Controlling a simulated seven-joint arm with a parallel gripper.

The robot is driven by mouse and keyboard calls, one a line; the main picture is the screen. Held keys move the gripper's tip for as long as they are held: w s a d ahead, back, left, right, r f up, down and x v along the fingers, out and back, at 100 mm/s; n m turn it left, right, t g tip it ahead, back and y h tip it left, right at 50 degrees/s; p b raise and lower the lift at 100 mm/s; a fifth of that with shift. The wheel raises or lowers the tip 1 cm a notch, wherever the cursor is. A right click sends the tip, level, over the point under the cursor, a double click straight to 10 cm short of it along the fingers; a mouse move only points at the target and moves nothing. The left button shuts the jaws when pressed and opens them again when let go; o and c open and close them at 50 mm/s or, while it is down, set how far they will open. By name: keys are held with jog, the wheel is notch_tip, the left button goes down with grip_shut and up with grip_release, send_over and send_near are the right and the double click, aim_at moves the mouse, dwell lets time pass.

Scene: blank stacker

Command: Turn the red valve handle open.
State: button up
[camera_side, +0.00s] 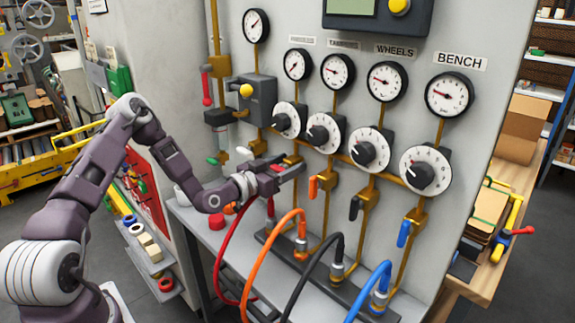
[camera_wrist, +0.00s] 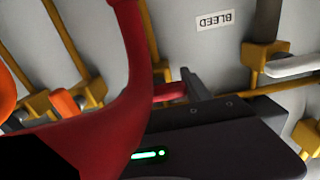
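My gripper (camera_side: 282,168) is at the leftmost of the row of valves on the panel, level with the yellow fittings. A small piece of the red valve handle (camera_side: 277,168) shows between its fingers. In the wrist view the red handle (camera_wrist: 170,91) sticks out beside one dark finger (camera_wrist: 195,84) of my gripper. The other finger is hidden behind a thick red hose (camera_wrist: 125,85). I cannot tell whether the fingers touch the handle or are closed on it.
Orange (camera_side: 313,187), black (camera_side: 354,208) and blue (camera_side: 403,233) valve handles hang to the right. Red, orange, black and blue hoses loop up in front. Another red handle (camera_side: 206,88) sits upper left. A BLEED label (camera_wrist: 214,21) and a pale handle (camera_wrist: 290,65) show in the wrist view.

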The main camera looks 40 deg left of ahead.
jog(key=c, duration=0.7)
jog(key=n, duration=0.4)
jog(key=shift+a+n, duration=0.15)
jog(key=shift+n, duration=0.15)
jog(key=n, duration=0.4)
jog(key=shift+a+f+n, duration=0.1)
jog(key=shift+n, duration=0.2)
jog(key=n, duration=0.4)
jog(key=shift+f, duration=0.1)
jog(key=shift+a+f+n, duration=0.1)
jog(key=shift+n, duration=2.3)
